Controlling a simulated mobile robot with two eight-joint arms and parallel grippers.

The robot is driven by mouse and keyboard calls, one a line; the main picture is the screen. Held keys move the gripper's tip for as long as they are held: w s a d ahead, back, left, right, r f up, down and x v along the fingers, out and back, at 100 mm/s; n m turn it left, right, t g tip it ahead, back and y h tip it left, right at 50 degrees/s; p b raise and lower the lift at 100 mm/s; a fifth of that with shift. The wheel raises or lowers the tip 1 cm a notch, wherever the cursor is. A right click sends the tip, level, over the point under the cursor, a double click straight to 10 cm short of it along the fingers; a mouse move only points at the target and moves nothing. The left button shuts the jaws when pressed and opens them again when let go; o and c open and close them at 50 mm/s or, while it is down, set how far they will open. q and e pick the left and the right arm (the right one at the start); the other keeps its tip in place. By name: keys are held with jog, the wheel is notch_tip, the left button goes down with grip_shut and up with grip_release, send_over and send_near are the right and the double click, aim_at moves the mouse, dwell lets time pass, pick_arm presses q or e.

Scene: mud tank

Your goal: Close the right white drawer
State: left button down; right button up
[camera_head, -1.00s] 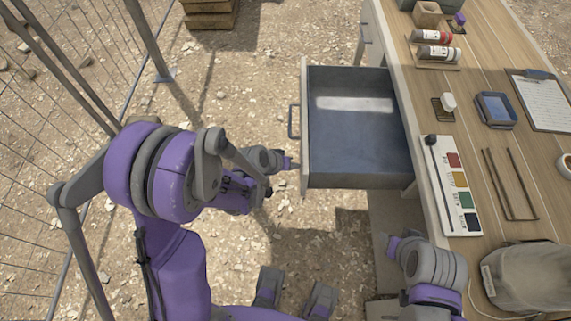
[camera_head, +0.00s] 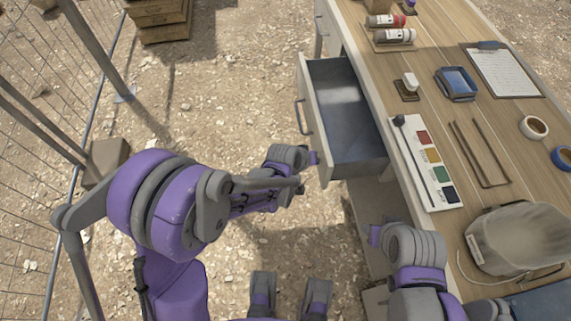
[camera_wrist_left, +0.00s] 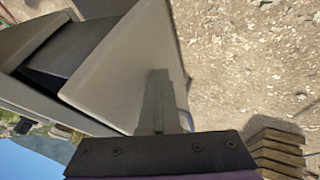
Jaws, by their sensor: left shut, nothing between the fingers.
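The white drawer (camera_head: 312,115) is partly open, sticking out from the left side of the wooden-topped table. Its blue-grey inside is empty where it shows, and a dark handle (camera_head: 299,117) is on its front. My left gripper (camera_head: 313,158) is shut and empty, at the near end of the drawer front. In the left wrist view the shut fingers (camera_wrist_left: 158,100) lie against or just before the pale drawer front (camera_wrist_left: 125,60); exact contact is unclear. My right gripper (camera_head: 375,235) is beside the table's near left edge, its fingers too small to read.
The table top (camera_head: 440,100) carries a colour chart (camera_head: 425,165), a blue tray (camera_head: 456,84), a clipboard (camera_head: 503,72), spray cans and a bag (camera_head: 520,240). A wire fence (camera_head: 40,90) stands left. Wooden crates (camera_head: 158,20) are at the back. Gravel ground lies between.

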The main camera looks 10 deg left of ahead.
pick_arm(q)
jog(key=w+d, duration=0.1)
jog(key=d, duration=0.5)
jog(key=w+d+b, duration=0.1)
jog(key=w+d, duration=0.1)
jog(key=d, duration=0.3)
jog(key=w+d, duration=0.2)
jog(key=d, duration=0.4)
jog(key=shift+d, duration=0.35)
jog(key=shift+w+d, duration=0.1)
jog(key=shift+d, duration=0.15)
pick_arm(e)
jog(key=shift+s+a+f, duration=0.1)
jog(key=shift+s+f, duration=0.05)
jog(key=shift+f, duration=0.6)
pick_arm(q)
jog(key=shift+r, duration=0.1)
